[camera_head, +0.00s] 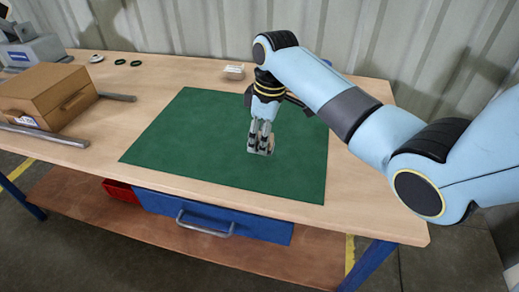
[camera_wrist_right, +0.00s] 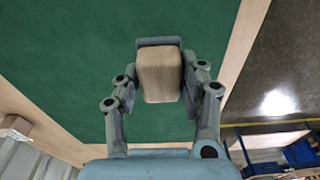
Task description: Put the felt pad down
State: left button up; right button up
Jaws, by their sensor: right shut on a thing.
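My right gripper (camera_head: 261,150) points down over the green mat (camera_head: 200,130) on the wooden workbench. It is shut on the felt pad, a small beige-grey block that shows clearly between the fingers in the right wrist view (camera_wrist_right: 160,75). In the head view the pad (camera_head: 263,152) shows only as a small light patch at the fingertips. I cannot tell whether the pad touches the mat or is a little above it. The mat around it is bare. My left gripper is in neither view.
A brown box (camera_head: 45,95) stands at the left between two grey rails (camera_head: 45,136). Small white parts (camera_head: 234,72) lie behind the mat near the wall. Dark rings (camera_head: 120,62) and a white piece lie at the back left. A blue drawer (camera_head: 215,215) hangs under the front edge.

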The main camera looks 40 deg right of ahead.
jog(key=shift+w+f, duration=0.15)
jog(key=shift+f, duration=1.95)
jog(key=shift+f, duration=0.15)
jog(key=o, duration=1)
jog(key=r, duration=0.8)
jog(key=s+d+r, duration=0.1)
jog(key=r, duration=0.3)
jog(key=shift+r+p, duration=0.15)
jog(key=shift+p, duration=0.15)
